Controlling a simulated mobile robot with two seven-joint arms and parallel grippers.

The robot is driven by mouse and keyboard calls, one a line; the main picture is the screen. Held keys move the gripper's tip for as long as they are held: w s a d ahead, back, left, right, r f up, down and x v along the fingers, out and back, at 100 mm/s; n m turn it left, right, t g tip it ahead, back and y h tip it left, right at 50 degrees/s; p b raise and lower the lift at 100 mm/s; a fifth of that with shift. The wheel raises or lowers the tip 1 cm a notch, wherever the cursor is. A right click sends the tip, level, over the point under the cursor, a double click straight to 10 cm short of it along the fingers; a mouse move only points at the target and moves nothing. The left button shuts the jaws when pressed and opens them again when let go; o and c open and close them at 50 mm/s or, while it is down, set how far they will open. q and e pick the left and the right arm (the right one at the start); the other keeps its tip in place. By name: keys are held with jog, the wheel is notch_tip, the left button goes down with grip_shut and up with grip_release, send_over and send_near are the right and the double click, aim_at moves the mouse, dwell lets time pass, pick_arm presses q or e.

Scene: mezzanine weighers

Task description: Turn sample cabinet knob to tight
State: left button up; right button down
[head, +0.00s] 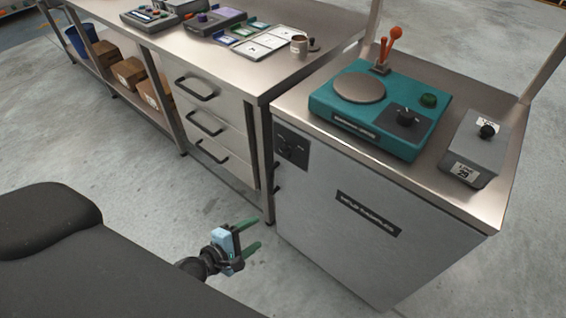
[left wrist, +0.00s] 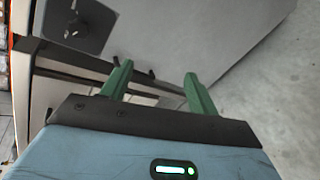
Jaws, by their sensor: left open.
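The sample cabinet (head: 375,228) is a grey metal cabinet with a dark label on its front. Its black knob (head: 291,151) sits on a dark square plate at the upper left of the front. The knob and plate also show in the left wrist view (left wrist: 78,28), at the upper left. My left gripper (head: 256,235) has green fingers and is open and empty, low in front of the cabinet's left edge and below the knob, apart from it. In the left wrist view its fingers (left wrist: 158,82) are spread with nothing between them. My right gripper is not in view.
On the cabinet top stand a teal scale (head: 350,125) with orange levers and a grey box (head: 476,150) with a black knob. A workbench with black-handled drawers (head: 212,125) stands left of the cabinet. The floor (head: 130,190) before the bench is clear.

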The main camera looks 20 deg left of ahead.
pick_arm(q)
jog(key=w+a+r+n+t+b, duration=0.2)
jog(key=w+n, duration=0.4)
jog(key=w, duration=0.2)
jog(key=n+t+b, duration=0.2)
jog(key=n+t, duration=0.1)
jog(key=n, duration=0.4)
send_near(283, 155)
jog(key=shift+x, duration=4.15)
jog(key=shift+c, duration=0.4)
jog(key=c, duration=0.9)
